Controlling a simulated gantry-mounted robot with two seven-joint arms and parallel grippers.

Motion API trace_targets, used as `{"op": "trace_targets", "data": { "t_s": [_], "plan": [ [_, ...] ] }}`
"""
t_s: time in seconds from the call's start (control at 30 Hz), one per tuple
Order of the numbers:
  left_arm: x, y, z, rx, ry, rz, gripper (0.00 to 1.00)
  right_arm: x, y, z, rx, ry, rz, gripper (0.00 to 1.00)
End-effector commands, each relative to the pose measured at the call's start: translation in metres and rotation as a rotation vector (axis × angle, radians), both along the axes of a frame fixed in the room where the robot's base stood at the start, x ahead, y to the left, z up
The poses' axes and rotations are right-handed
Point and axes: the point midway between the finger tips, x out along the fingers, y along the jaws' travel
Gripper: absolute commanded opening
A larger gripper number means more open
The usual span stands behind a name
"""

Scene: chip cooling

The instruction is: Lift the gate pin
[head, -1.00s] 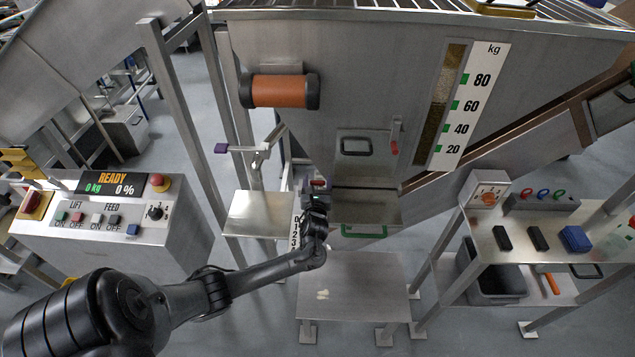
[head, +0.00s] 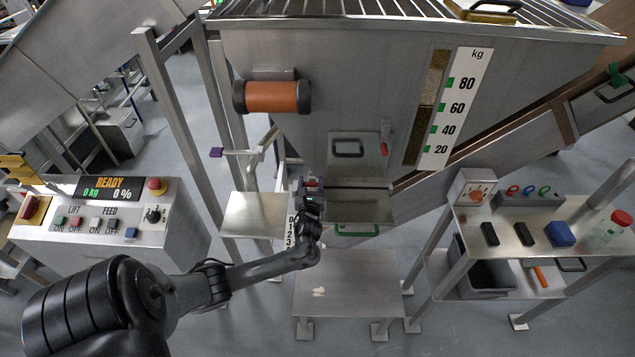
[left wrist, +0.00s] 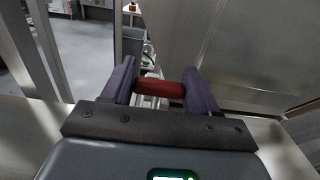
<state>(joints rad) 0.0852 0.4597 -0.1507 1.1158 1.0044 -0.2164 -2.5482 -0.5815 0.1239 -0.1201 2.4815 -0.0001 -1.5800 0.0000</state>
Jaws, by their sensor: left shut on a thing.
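My left gripper (head: 312,186) is at the left side of the hopper outlet, just above the numbered scale (head: 291,230). In the left wrist view its two dark fingers (left wrist: 172,92) are closed on the ends of a short red grip (left wrist: 163,88), which lies crosswise between them. The red grip looks like the handle of the gate pin; it also shows as a small red patch in the head view (head: 313,183). What lies below the grip is mostly hidden by the gripper. My right gripper is not in view.
The steel hopper (head: 340,95) stands close above and behind the gripper. A red-handled lever (head: 384,148) is on its front. A small steel plate (head: 255,214) is to the left, a low stand (head: 350,285) below. The control console (head: 110,225) stands left, the tool table (head: 530,235) right.

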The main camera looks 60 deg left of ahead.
Motion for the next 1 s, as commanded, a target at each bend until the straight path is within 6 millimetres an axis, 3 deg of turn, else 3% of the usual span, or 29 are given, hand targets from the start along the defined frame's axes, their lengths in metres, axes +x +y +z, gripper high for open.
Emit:
{"op": "trace_targets", "data": {
  "t_s": [0.1, 0.13, 0.23, 0.67, 1.0],
  "plan": [
    [0.001, -0.001, -0.001, 0.0, 0.001, -0.003, 0.04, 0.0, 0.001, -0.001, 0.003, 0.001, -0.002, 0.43],
    [0.001, -0.001, -0.001, 0.0, 0.001, -0.003, 0.64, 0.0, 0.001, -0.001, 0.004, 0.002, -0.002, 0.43],
    [0.001, -0.001, 0.0, 0.0, 0.001, -0.003, 0.79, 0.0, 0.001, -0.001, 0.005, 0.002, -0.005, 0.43],
    [-0.002, -0.007, 0.0, 0.0, 0.0, -0.003, 0.81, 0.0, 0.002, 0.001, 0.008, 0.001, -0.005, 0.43],
    [-0.028, -0.051, 0.0, -0.003, 0.001, -0.004, 0.81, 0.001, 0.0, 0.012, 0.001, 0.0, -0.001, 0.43]
  ]
}}
